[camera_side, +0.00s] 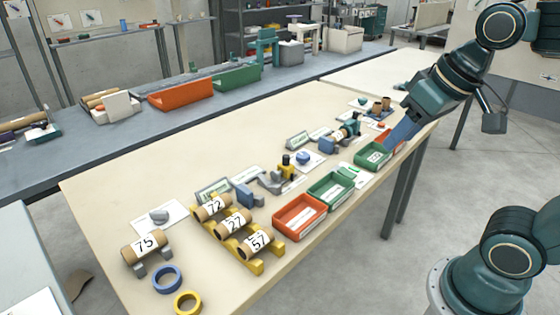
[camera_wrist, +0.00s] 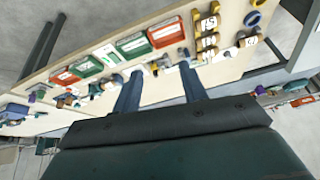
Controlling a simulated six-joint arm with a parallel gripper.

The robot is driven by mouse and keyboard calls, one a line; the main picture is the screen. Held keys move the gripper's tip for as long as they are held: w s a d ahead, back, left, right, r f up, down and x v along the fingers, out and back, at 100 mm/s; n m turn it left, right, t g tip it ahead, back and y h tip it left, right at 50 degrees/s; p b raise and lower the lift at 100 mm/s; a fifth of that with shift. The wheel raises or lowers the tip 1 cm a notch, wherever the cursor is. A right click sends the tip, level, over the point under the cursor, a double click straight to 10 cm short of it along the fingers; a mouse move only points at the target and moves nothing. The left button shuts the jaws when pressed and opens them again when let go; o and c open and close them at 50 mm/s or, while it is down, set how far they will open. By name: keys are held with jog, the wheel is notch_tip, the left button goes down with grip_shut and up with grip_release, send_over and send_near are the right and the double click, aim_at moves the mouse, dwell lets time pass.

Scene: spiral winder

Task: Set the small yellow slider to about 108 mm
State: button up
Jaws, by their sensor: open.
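A small yellow slider (camera_side: 286,172) with a black knob on top stands near the middle of the bench in the side view. It sits at a grey block with a rail-like shape (camera_side: 268,182); any scale on it is too small to read. In the wrist view a small yellow spot (camera_wrist: 154,68) between the fingertips may be the same slider. My gripper (camera_side: 396,140) is over the far right part of the bench, well right of the slider. Its two blue fingers (camera_wrist: 160,72) are apart with nothing held between them.
Red (camera_side: 299,217) and green (camera_side: 331,191) bins line the front edge. A yellow rack (camera_side: 247,262) of numbered rolls, a roll marked 75 (camera_side: 145,245) and loose rings (camera_side: 167,279) stand at the left. A blue-grey device (camera_side: 336,142) stands between slider and gripper.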

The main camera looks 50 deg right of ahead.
jog(key=shift+n, duration=0.8)
jog(key=s+f, duration=0.2)
jog(key=s, duration=0.1)
jog(key=shift+s+a+f, duration=0.1)
jog(key=shift+s+a, duration=0.1)
jog(key=shift+s, duration=0.05)
jog(key=shift+o, duration=0.4)
